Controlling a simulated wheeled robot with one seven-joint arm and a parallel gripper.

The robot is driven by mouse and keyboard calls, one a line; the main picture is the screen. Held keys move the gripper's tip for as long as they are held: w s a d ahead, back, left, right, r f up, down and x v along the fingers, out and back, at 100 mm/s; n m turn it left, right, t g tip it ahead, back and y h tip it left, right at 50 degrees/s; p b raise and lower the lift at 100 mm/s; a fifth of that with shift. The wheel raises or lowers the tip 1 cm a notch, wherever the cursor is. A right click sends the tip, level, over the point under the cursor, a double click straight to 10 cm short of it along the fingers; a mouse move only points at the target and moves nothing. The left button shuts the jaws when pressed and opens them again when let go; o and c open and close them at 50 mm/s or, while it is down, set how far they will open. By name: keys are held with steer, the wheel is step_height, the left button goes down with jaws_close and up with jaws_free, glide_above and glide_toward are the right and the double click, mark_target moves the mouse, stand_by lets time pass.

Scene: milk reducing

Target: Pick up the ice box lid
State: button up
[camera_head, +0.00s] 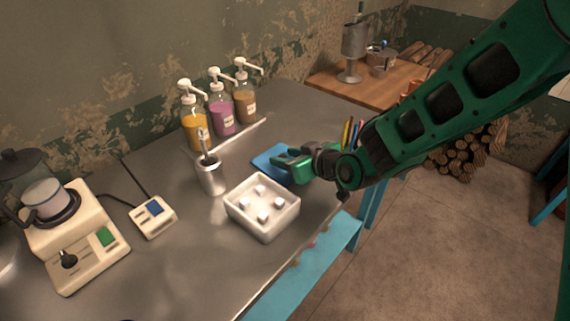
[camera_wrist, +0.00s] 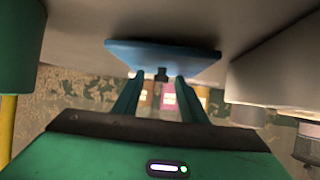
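The blue ice box lid (camera_head: 265,158) lies on the metal table behind the white ice box (camera_head: 262,222). In the wrist view, which is upside down, the lid (camera_wrist: 165,55) spans the top middle, with a small dark knob (camera_wrist: 162,74) pointing toward my gripper. My gripper (camera_head: 287,165) is low over the lid's right side in the head view and hides part of it. In the wrist view my gripper (camera_wrist: 159,84) has its two green fingers apart, one on each side of the knob, with gaps visible. The ice box is uncovered and holds several pale cubes.
A metal cup (camera_head: 210,175) with utensils stands left of the lid. Three pump bottles (camera_head: 222,112) stand behind it. A holder with pencils (camera_head: 349,132) is close to my arm on the right. A scale (camera_head: 153,217) and a cream machine (camera_head: 75,240) are at left.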

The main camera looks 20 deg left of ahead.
jaws_close()
